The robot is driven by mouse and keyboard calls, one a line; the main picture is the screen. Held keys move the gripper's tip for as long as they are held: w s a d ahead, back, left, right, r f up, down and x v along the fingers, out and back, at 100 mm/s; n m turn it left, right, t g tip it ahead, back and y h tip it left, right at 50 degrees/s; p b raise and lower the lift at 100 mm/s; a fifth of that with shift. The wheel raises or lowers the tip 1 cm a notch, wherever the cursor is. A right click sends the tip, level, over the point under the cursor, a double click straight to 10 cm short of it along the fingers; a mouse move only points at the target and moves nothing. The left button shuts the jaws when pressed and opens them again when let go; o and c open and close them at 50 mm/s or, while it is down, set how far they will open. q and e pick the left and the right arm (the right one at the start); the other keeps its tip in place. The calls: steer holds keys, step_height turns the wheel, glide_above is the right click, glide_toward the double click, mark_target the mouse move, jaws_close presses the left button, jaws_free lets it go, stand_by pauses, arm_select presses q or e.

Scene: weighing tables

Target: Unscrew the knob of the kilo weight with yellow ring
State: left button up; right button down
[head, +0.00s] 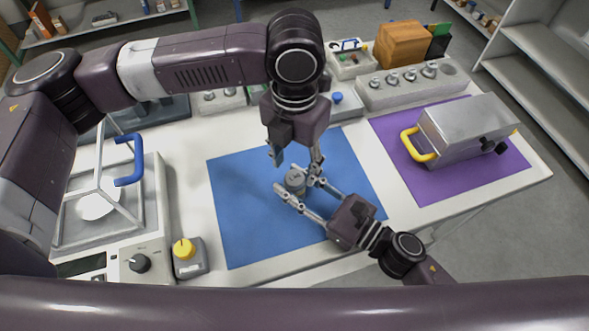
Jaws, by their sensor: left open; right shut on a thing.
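A small grey cylindrical weight (295,184) stands on the blue mat (240,220), near the mat's middle. A yellow ring on it cannot be made out at this size. My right gripper (294,181) reaches in from the lower right and is shut on the weight's sides, one finger on each side. My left gripper (297,166) points down from above, its fingers open and spread just over the weight's top. The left fingers partly cover the far side of the weight, and the knob is hard to see there.
A balance (145,240) with a blue-handled shield stands left, beside a small yellow-knobbed box (190,262). A silver case (465,135) with a yellow handle sits on a purple mat (440,190) at right. A grey block (410,92) with several weights and a wooden box (402,45) stand behind.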

mark_target(295, 177)
arm_select(q)
steer(key=shift+r, duration=0.35)
steer(key=shift+c, duration=0.4)
step_height(295, 177, up, 3)
steer(key=m, duration=0.3)
steer(key=shift+f, duration=0.15)
step_height(295, 177, down, 7)
steer(key=shift+f, duration=0.2)
steer(key=shift+c, duration=0.4)
steer(key=c, duration=1.1)
steer(key=n, duration=0.3)
